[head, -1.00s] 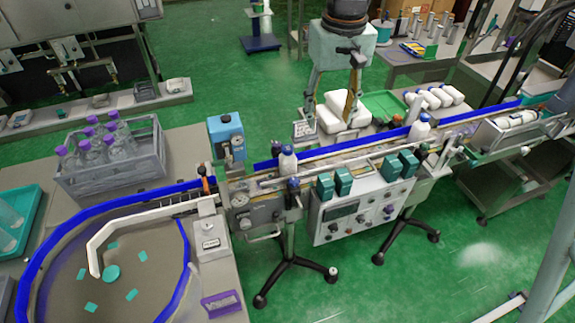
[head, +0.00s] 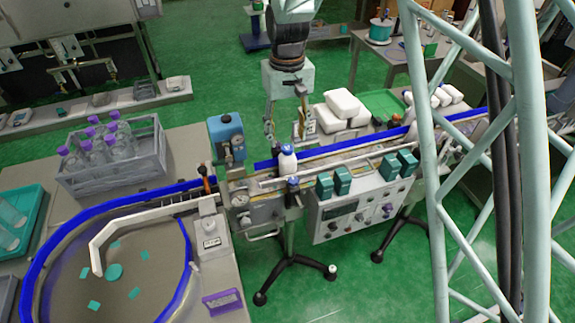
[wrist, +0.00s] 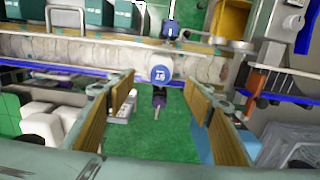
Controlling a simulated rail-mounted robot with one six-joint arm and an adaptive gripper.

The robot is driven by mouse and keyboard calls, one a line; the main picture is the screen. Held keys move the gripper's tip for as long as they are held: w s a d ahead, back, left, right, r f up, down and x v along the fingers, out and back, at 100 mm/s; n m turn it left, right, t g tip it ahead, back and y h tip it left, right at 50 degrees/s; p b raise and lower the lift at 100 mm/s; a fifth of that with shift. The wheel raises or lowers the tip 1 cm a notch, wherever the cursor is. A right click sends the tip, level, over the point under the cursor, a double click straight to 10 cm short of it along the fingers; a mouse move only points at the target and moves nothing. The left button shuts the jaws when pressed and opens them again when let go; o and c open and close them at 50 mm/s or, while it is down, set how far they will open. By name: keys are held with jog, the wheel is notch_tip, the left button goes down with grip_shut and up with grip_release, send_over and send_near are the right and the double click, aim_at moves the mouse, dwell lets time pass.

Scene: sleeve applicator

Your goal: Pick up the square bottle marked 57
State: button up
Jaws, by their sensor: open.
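A white bottle (head: 287,163) with a blue cap stands upright on the conveyor, left of its middle. In the wrist view, I look down on the round blue-and-white top of a bottle (wrist: 160,75), which carries a small number I cannot read surely. My gripper (head: 286,128) is open, with one finger on either side in the picture, behind and above the bottle in the head view. In the wrist view, the bottle top lies between and slightly beyond the fingertips of my gripper (wrist: 159,92). The fingers look apart from it.
The conveyor (head: 340,152) has blue side rails. A grey crate (head: 107,172) holds purple-capped bottles. White blocks (head: 343,104) lie behind the conveyor. Pale tubes cover its right part.

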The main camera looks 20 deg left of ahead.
aim_at(288, 147)
jog(key=shift+f, duration=0.15)
jog(key=shift+f, duration=4.15)
jog(key=shift+s+f, duration=0.1)
jog(key=shift+f, duration=2.5)
jog(key=c, duration=1.1)
jog(key=shift+r, duration=0.2)
jog(key=shift+r, duration=4.85)
